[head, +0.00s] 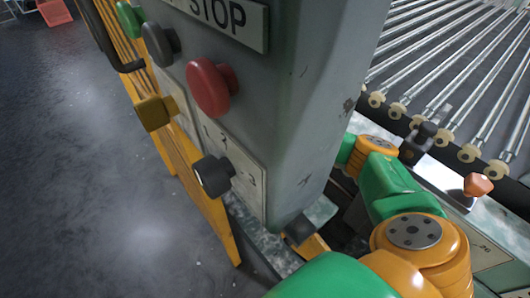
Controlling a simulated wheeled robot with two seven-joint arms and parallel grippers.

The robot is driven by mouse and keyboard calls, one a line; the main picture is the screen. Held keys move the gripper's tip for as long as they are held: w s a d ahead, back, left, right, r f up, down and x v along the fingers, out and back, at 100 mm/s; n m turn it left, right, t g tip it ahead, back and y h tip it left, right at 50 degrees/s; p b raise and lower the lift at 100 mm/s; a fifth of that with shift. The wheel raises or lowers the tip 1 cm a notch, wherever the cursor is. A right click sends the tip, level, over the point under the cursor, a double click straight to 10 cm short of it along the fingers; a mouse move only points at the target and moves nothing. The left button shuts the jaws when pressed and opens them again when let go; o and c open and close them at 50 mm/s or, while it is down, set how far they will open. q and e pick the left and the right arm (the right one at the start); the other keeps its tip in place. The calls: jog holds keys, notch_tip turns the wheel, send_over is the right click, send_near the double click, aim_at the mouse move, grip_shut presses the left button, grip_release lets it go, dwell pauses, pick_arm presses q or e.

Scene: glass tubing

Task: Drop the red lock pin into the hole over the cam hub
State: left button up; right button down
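A small orange-red faceted head (478,185) stands on the pale machine ledge at the right. It may be the red lock pin, but I cannot tell for sure. My green and orange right arm comes up from the bottom, right of the grey control column. A dark part at its far end, perhaps my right gripper (422,138), is up and left of the orange-red head and apart from it. Its fingers are too unclear to tell open from shut. I cannot make out the cam hub or its hole. My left gripper is out of view.
The grey control column (310,90) fills the middle, with a STOP plate (225,18), a large red button (211,87) and black (213,175) and yellow (154,112) knobs jutting left. A roller bed (455,60) lies upper right. Open dark floor (80,180) is at left.

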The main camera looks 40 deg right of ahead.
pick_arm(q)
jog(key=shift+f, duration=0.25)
pick_arm(e)
jog(key=shift+a+f, duration=0.1)
jog(key=shift+f, duration=0.2)
